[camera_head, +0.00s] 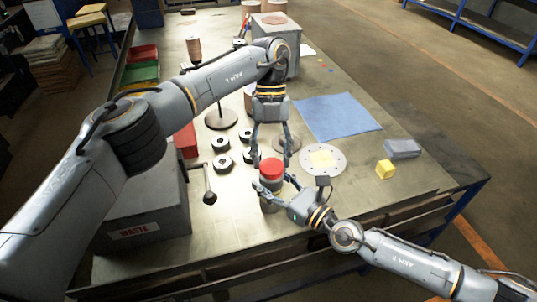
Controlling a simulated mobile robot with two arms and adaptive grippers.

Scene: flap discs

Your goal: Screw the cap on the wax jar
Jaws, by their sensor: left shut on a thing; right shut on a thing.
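The red cap (271,167) is at the top of the grey wax jar (269,203), near the front edge of the table. My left gripper (271,160) reaches down from above and is shut on the red cap, one finger on each side. My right gripper (274,188) comes in from the right and is shut on the jar's upper body. The jar looks upright. Fingers partly hide the seam, so I cannot tell if the cap is seated on the jar or just above it.
Several black-and-grey flap discs (223,163) lie left of the jar. A grey waste box (150,212) stands at the front left.

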